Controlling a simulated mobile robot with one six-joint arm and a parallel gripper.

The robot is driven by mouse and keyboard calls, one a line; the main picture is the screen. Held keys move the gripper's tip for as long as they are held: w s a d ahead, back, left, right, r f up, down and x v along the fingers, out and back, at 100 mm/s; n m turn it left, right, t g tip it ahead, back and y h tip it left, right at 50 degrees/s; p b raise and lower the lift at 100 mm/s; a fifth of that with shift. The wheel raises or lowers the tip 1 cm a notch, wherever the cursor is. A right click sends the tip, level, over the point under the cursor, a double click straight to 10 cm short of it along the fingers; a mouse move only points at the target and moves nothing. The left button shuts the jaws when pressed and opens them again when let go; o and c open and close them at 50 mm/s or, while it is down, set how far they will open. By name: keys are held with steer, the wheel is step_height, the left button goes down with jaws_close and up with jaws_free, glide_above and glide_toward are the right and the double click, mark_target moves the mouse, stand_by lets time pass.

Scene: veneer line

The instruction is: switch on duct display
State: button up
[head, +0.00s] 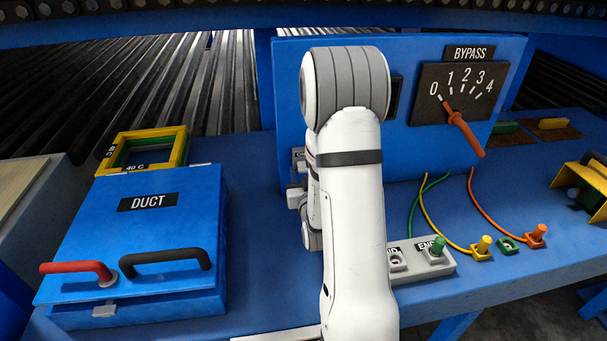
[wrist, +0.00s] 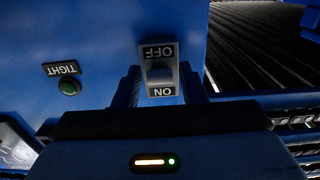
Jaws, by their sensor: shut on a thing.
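In the wrist view a grey switch (wrist: 159,76) sits on a blue panel face, between an OFF label above it and an ON label below it, both upside down. Its lever lies close to the ON label; its exact setting is unclear. My gripper (wrist: 162,83) has its two dark fingers on either side of the switch and is shut on it.
A blue box labelled DUCT (head: 150,235) with red and black handles stands at left, a yellow and green frame (head: 180,150) behind it. The BYPASS dial (head: 455,90) has an orange lever. Wires and coloured plugs (head: 483,245) lie right.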

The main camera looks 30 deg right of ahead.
mark_target(302, 165)
steer(key=shift+r, duration=0.15)
steer(key=r+g+p, duration=0.1)
steer(key=g+y+p, duration=0.1)
steer(key=g+p, duration=0.1)
steer(key=shift+r, duration=0.35)
steer(key=g+p, duration=0.1)
steer(key=p, duration=0.1)
steer(key=r+g+y+p, duration=0.1)
steer(key=g, duration=0.1)
steer(key=shift+w+g+p, duration=0.1)
steer(key=shift+g+p, duration=0.2)
steer(key=shift+p, duration=0.1)
steer(key=shift+g+p, duration=0.4)
steer(key=shift+g, duration=0.1)
steer(key=o, duration=0.9)
steer(key=shift+w, duration=0.1)
steer(key=shift+o, duration=0.2)
